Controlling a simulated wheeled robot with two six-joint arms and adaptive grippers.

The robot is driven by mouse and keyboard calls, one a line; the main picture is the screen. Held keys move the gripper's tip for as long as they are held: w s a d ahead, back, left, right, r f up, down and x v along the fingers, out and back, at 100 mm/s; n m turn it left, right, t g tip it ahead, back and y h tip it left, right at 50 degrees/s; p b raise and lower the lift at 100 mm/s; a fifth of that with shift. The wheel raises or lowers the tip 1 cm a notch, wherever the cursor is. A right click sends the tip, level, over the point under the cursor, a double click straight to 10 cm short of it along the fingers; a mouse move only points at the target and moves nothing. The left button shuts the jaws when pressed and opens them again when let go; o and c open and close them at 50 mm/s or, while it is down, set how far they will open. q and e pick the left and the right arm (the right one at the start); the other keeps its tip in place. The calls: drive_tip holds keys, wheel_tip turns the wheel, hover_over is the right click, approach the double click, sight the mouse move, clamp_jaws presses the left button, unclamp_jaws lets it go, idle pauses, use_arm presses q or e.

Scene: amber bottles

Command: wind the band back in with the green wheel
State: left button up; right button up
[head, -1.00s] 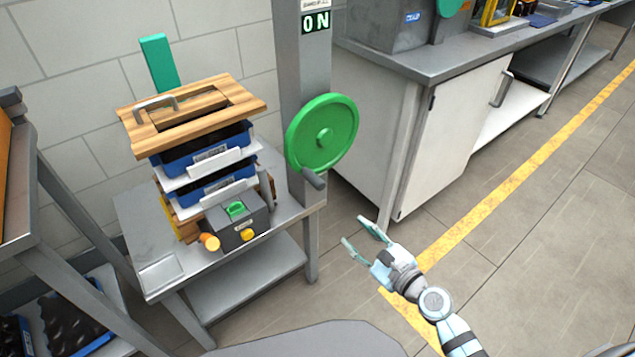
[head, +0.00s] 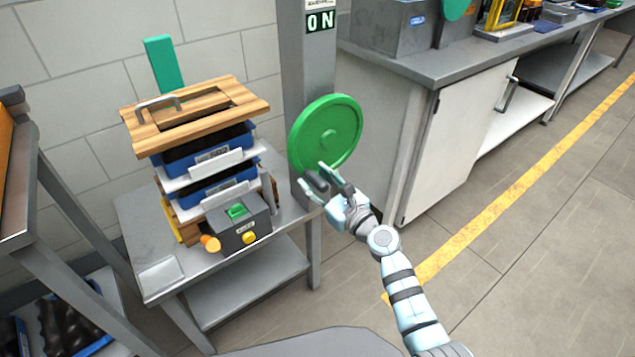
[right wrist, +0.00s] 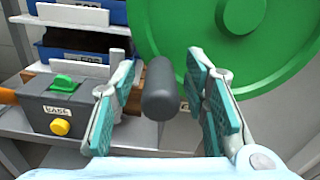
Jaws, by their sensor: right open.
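The green wheel (head: 325,134) is mounted on the grey post (head: 305,75), below a small display reading "0 N". Its dark grey crank handle (head: 318,182) sticks out from the lower rim. My right gripper (head: 315,180) is open at the handle. In the right wrist view the handle (right wrist: 160,90) stands between the two teal finger pads, with gaps visible on both sides. The green wheel (right wrist: 225,40) fills the upper right there. No band can be made out. My left gripper is not in view.
A grey box (head: 243,222) with a green switch and yellow button sits on the metal table (head: 160,272), before stacked blue crates (head: 215,183) under a wooden lid (head: 190,112). A grey bench (head: 440,68) stands right. The floor at right is clear.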

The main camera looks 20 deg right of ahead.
drive_tip(key=shift+c, duration=0.7)
clamp_jaws()
